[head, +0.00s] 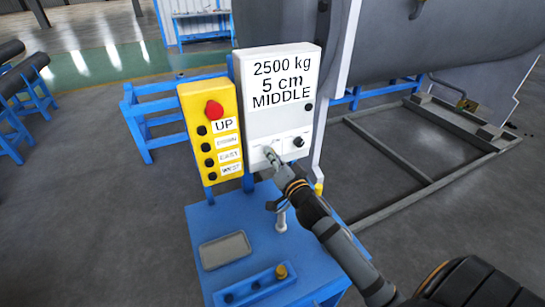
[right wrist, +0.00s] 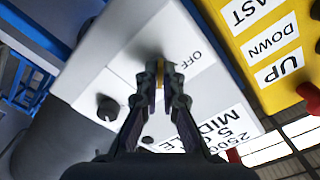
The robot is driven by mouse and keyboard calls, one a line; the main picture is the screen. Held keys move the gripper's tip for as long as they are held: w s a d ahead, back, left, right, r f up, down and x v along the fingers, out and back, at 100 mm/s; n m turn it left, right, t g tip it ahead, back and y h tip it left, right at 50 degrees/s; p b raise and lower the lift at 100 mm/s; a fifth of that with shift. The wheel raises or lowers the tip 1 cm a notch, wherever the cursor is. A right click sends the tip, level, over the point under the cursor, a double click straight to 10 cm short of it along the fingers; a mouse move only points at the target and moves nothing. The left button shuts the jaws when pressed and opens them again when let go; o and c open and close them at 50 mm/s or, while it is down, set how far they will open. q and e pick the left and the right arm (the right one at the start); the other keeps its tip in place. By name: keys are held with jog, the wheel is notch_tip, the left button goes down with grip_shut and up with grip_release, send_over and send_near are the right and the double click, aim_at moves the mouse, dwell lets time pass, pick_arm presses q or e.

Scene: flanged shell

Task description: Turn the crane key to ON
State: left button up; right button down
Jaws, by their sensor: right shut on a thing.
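The white control box (head: 280,118) stands upright at the middle and reads "2500 kg 5 cm MIDDLE". My right gripper (head: 270,155) is at its lower left part, fingers against the front. In the right wrist view the right gripper (right wrist: 162,75) is shut on a small brass-coloured key (right wrist: 161,66), mostly hidden between the fingertips. An "OFF" label (right wrist: 196,57) shows beside it; an ON label is not visible. A black knob (head: 298,142) sits to the right of the gripper on the box. My left gripper is not in view.
A yellow button box (head: 211,165) with a red button (head: 214,110) stands left of the white box. Below is a blue table (head: 205,222) with a grey tray (head: 225,250) and a blue strip with knobs (head: 255,287). A large grey shell (head: 430,45) is behind.

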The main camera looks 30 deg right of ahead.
jog(key=shift+f, duration=0.1)
dwell(0.4)
jog(key=c, duration=1.5)
grip_release()
jog(key=s, duration=1.2)
jog(key=shift+a, duration=0.35)
